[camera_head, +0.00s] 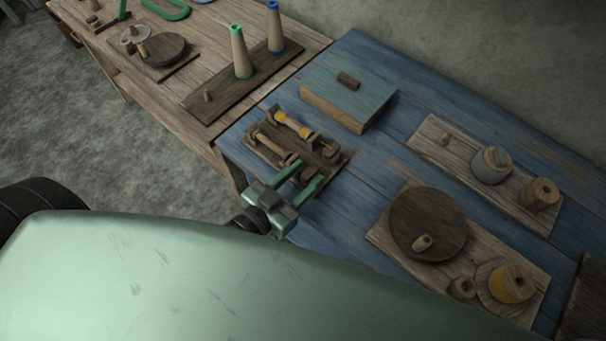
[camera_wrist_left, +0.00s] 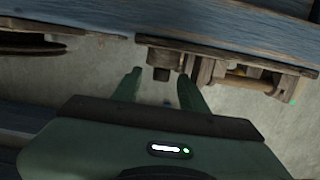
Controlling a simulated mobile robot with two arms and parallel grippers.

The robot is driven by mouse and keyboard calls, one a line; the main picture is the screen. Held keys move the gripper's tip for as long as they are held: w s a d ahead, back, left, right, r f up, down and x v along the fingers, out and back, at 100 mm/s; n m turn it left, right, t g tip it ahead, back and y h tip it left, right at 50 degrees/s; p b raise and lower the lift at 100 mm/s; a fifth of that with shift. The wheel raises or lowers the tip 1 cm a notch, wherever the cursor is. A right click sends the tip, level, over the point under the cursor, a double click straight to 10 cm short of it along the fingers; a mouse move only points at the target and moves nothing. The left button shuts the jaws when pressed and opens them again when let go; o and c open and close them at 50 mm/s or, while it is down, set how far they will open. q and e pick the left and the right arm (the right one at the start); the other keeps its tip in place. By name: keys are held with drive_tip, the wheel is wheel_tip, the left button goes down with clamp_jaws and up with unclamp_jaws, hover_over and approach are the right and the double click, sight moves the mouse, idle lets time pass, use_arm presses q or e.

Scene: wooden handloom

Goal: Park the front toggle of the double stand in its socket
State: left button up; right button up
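The double stand (camera_head: 270,156) is a dark wooden base on the blue table, holding two horizontal spindles side by side. The far spindle carries yellow winding (camera_head: 293,124); the near one (camera_head: 270,144) looks bare wood. Small dark blocks and pegs stand at its right end; I cannot tell surely which is the front toggle or its socket. My left gripper (camera_head: 310,172) is open at the stand's near right corner. In the left wrist view, the stand (camera_wrist_left: 228,58) lies beyond the fingers (camera_wrist_left: 158,84), and a short dark round peg (camera_wrist_left: 162,60) shows between them, apart from both. My right gripper is not in view.
A teal-topped box (camera_head: 350,85) stands behind the stand. Cones (camera_head: 241,52) stand on the left table.

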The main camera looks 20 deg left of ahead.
use_arm(q)
drive_tip(key=shift+s, duration=0.1)
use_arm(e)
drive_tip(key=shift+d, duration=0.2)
use_arm(q)
drive_tip(key=shift+s+a, duration=0.15)
drive_tip(key=shift+s, duration=0.1)
drive_tip(key=v, duration=0.7)
drive_tip(key=shift+b, duration=0.4)
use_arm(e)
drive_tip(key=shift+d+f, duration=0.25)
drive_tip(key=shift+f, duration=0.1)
